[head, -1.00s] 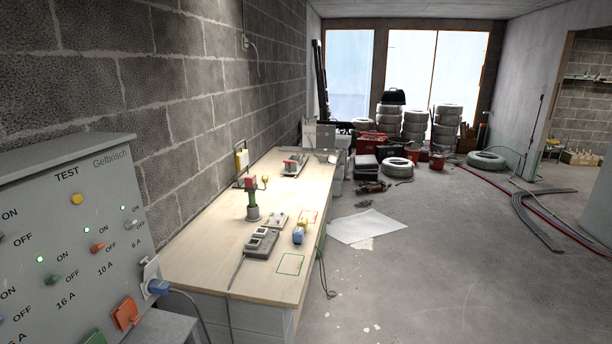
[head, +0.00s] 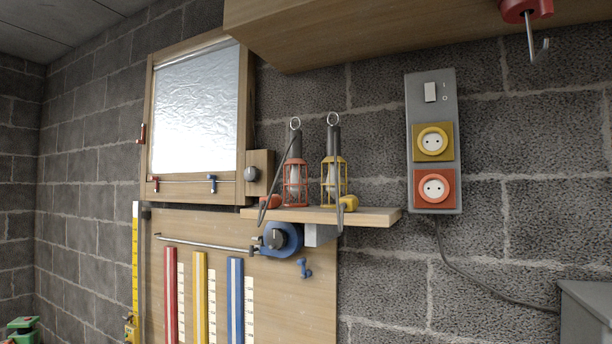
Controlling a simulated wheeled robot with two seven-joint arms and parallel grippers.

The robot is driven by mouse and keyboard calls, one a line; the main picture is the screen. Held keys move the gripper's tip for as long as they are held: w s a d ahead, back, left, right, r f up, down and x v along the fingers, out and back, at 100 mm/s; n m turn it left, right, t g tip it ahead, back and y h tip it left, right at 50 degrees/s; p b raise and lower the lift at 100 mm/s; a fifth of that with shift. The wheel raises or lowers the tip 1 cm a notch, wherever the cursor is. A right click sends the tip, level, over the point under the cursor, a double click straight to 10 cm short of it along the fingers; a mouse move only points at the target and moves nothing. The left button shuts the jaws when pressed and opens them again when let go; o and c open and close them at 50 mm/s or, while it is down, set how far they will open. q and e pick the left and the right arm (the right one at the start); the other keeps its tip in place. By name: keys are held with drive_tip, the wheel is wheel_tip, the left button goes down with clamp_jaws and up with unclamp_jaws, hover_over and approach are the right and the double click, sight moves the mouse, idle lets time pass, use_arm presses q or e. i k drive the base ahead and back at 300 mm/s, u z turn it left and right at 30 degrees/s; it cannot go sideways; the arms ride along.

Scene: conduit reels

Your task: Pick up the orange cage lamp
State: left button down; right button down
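The orange cage lamp (head: 295,173) stands upright on a small wooden shelf (head: 370,215) on the block wall, with a ring at its top. Its dark cord hangs in front of it, over the shelf edge. A similar yellow cage lamp (head: 334,173) stands close to its right, also with a cord hanging down. An orange plug-like piece (head: 272,201) lies beside the orange lamp, and a yellow one (head: 350,202) lies beside the yellow lamp. Neither of my grippers is in view.
A grey socket panel (head: 412,150) with a yellow and an orange socket is right of the shelf. A wooden cabinet (head: 285,35) overhangs above. A blue reel (head: 283,240) sits under the shelf.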

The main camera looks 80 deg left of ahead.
sight(296, 185)
drive_tip(key=u, duration=2.55)
